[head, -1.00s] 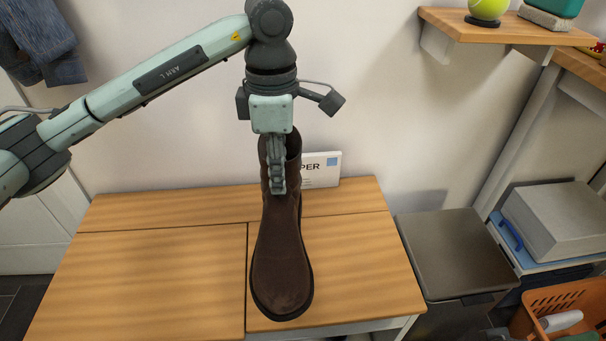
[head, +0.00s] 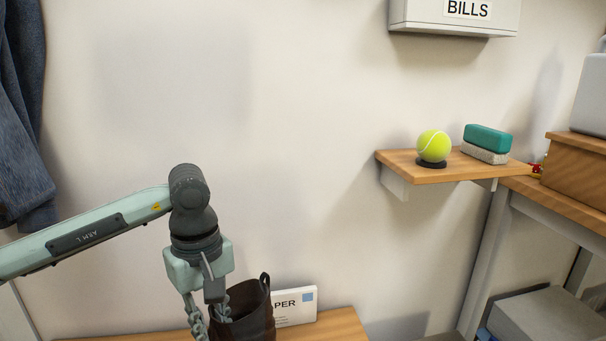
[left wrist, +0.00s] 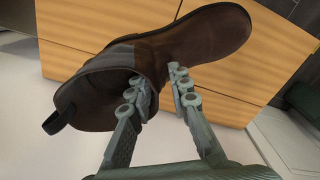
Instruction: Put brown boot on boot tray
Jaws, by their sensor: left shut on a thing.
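The brown boot (head: 255,315) shows only at its upper shaft, at the bottom edge of the head view, with the rest cut off. In the left wrist view the boot (left wrist: 205,38) lies across the picture, toe to the upper right and pull loop to the left, above the wooden surface. My left gripper (head: 208,318) is shut on the boot's shaft. In the left wrist view its fingers (left wrist: 159,85) pinch the shaft near the opening. Whether the boot touches the wood is unclear. No boot tray is visible, nor is my right gripper.
A white sign (head: 296,306) stands behind the boot on the wooden bench top (head: 343,327). A wall shelf (head: 415,172) at right holds a tennis ball (head: 434,146) and a teal eraser (head: 488,138). A jacket (head: 22,120) hangs at left.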

